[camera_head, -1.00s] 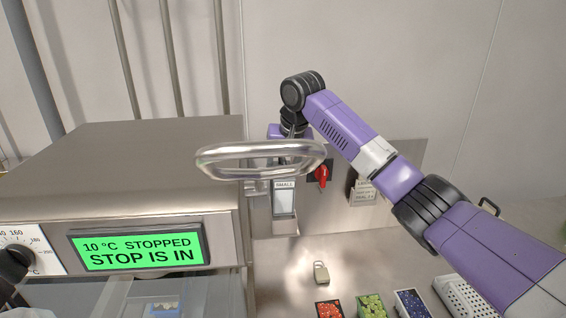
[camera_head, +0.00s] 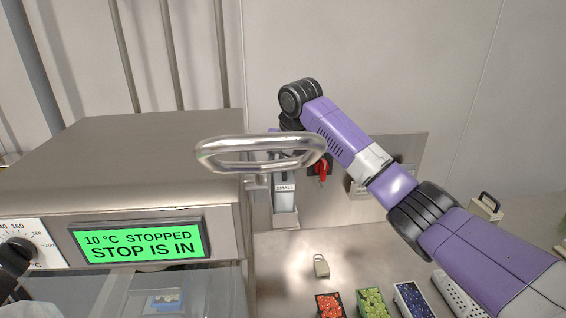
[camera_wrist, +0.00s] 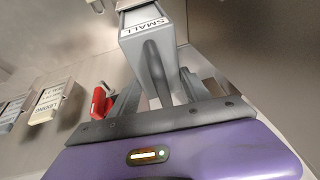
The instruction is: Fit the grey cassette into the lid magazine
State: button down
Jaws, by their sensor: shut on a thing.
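The grey cassette (camera_wrist: 146,42) shows in the wrist view with a "SMALL" label on its upper end and a dark bar handle. My gripper (camera_wrist: 158,84) is shut on that handle. In the head view the cassette (camera_head: 284,202), labelled "SMALL", stands upright in front of the steel wall, just right of the tunnel housing. My wrist is above it, and the jaws are hidden there behind a shiny loop handle. I cannot make out the lid magazine clearly, nor whether the cassette touches or enters it.
The loop handle (camera_head: 261,142) juts out in front of the cassette. A red switch (camera_head: 320,168) is close on its right. The tunnel housing (camera_head: 130,160) stands left, its display reading "STOP IS IN". A padlock-like item (camera_head: 321,266) and berry trays (camera_head: 372,303) are on the counter below.

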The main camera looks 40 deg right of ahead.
jog(key=shift+f, duration=1.5)
jog(key=shift+c, duration=2.1)
grip_release()
jog(key=shift+b+v, duration=0.8)
jog(key=shift+v, duration=3.15)
